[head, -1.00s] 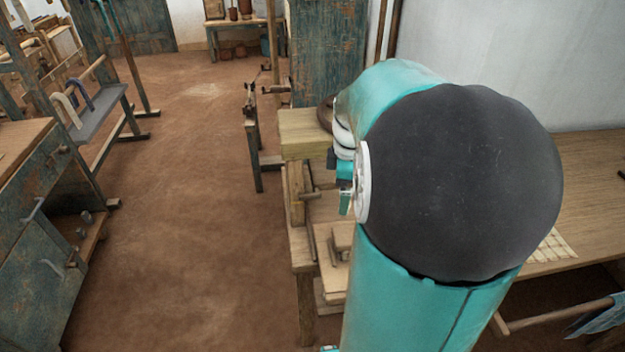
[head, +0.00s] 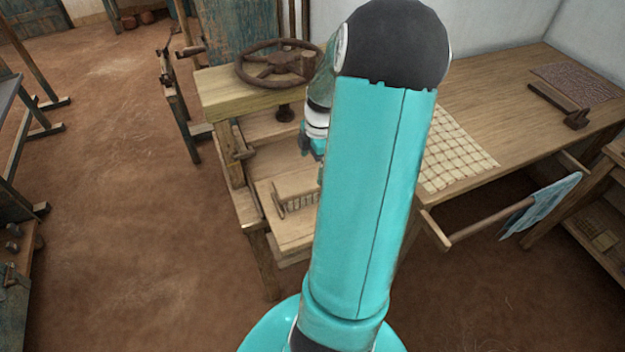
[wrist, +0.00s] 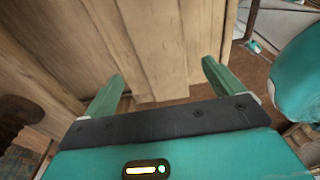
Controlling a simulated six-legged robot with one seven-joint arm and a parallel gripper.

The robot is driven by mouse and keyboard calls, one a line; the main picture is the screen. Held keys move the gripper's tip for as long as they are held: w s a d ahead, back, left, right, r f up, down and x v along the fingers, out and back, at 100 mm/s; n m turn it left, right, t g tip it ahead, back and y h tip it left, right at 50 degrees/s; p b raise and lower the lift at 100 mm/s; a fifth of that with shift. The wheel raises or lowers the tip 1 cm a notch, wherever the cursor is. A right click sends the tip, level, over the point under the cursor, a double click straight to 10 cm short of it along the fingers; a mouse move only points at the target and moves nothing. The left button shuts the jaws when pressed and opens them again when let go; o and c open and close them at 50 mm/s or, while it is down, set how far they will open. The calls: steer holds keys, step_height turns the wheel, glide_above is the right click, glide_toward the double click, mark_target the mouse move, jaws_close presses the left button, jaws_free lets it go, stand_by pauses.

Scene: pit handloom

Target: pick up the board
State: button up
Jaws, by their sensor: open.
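Pale wooden planks (wrist: 150,45) fill the middle of the wrist view, in front of and between my gripper's fingers (wrist: 160,84). I cannot tell whether one of these planks is the board. In the head view, a flat pale board (head: 290,236) lies low in the wooden press frame, with a smaller block with a toothed edge (head: 297,190) on it. My gripper (head: 310,152) is above this board and partly hidden behind my arm. The fingers are apart with nothing clearly held between them.
A rusty handwheel (head: 279,62) stands on the thick top beam (head: 222,94) of the press. A wooden table (head: 480,110) with a gridded mat (head: 452,152) is at right. A rod with blue cloth (head: 540,205) juts out below it.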

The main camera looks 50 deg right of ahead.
mark_target(313, 178)
step_height(313, 178, down, 5)
steer(key=shift+a+f, duration=0.1)
steer(key=shift+s, duration=0.1)
steer(key=c, duration=1.2)
